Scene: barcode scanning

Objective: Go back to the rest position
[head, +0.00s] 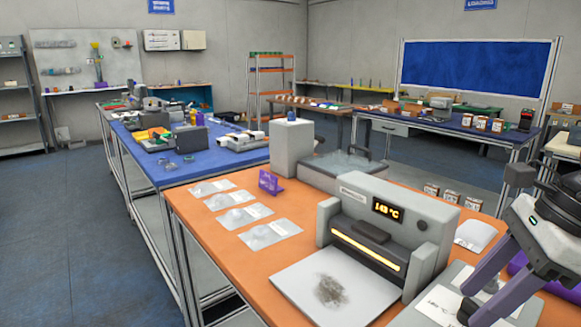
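My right gripper (469,304) is at the lower right, with two purple fingers pointing down and left. The fingers are apart, with a gap between them, and no object clearly shows held there. It is over a grey plate with a white label (440,304) on the orange bench (190,215). A grey machine (375,225) with a lit display reading about 143 °C stands left of it. My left gripper is not in view. No barcode scanner can be made out for certain.
Several clear bags (240,216) lie on the bench's left side near a small purple stand (269,182). A white plate (335,288) lies before the machine. A white pouch (475,235) and small boxes (450,198) are behind the gripper. A blue-topped bench (205,165) stands farther left.

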